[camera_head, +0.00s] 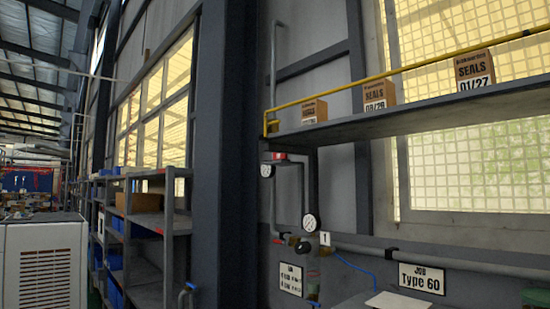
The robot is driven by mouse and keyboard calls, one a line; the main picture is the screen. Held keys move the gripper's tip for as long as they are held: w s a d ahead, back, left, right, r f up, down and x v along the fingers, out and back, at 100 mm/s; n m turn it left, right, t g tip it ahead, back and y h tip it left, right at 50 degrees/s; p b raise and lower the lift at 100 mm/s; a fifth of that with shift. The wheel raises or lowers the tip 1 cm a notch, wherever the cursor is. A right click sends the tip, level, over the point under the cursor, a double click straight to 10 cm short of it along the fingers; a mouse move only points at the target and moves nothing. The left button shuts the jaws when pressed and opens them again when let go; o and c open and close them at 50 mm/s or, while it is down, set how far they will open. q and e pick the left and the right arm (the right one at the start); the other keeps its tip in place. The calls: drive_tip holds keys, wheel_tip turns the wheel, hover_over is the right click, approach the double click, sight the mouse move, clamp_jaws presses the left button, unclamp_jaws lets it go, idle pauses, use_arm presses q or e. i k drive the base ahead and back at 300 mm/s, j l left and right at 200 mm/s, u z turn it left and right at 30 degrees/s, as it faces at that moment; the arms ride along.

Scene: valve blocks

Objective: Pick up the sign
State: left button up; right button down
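Several sign-like plates are in view, and I cannot tell which one the task means. A white plate reading "JOB Type 60" (421,279) is at the lower right, in front of the wall pipe. A smaller white plate with several lines of text (291,279) is at the lower middle, its text too small to read. A small white tag marked "1" (325,239) is just above it to the right. A blank pale plate (386,301) lies near the bottom edge, partly cut off. Neither of my grippers is in view.
Pipes and a gauge (311,223) are on the wall below. A dark column (224,150), a rack (150,225) and a pale cabinet (42,265) stand left.

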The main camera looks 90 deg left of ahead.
sight(276, 157)
drive_tip(key=u, duration=2.75)
drive_tip(key=z, duration=0.45)
drive_tip(key=i+j, duration=0.05)
